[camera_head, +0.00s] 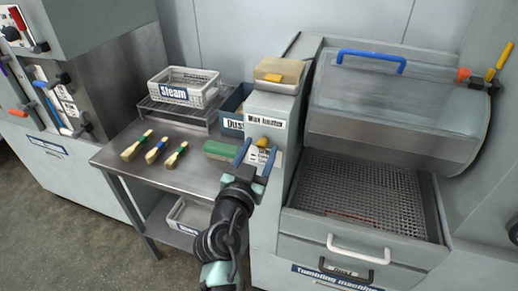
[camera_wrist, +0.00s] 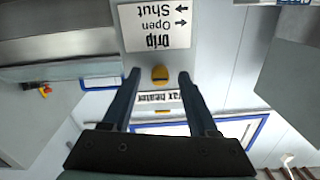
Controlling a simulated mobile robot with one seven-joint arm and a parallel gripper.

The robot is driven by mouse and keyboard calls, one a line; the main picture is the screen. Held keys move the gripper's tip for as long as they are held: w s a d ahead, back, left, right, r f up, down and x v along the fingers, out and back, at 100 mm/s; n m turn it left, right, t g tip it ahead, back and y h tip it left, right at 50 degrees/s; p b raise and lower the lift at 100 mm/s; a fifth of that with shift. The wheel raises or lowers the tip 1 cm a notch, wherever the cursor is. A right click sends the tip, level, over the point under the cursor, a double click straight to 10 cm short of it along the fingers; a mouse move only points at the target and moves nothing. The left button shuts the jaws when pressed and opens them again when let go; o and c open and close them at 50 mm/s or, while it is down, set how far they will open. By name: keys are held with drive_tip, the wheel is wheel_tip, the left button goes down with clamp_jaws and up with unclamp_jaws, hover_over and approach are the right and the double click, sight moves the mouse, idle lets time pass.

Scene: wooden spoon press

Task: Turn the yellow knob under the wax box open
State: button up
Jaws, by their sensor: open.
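The yellow knob (camera_head: 262,142) sits on the front of the grey column, just under the "Wax heater" label (camera_head: 266,121). The wax box (camera_head: 279,74), with a yellowish top, is at the column's top. In the wrist view the knob (camera_wrist: 160,73) appears between the two blue fingertips of my gripper (camera_wrist: 159,76), near the "Drip" plate (camera_wrist: 155,26) with "Open" and "Shut" arrows. My gripper (camera_head: 257,154) is open in front of the column, a finger on each side of the knob. I see no finger touching it; the depth gap is unclear.

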clamp_jaws()
idle(0.3)
idle(0.3)
drive_tip(key=n, duration=0.4)
drive_tip(key=shift+n, duration=0.4)
drive_tip(key=n, duration=0.4)
drive_tip(key=shift+r, duration=0.1)
drive_tip(key=n+p, duration=0.1)
drive_tip(key=n, duration=0.3)
drive_tip(key=shift+n+g, duration=0.3)
drive_tip(key=shift+n, duration=0.1)
drive_tip(key=shift+n+p, duration=0.85)
drive_tip(key=shift+n, duration=1.05)
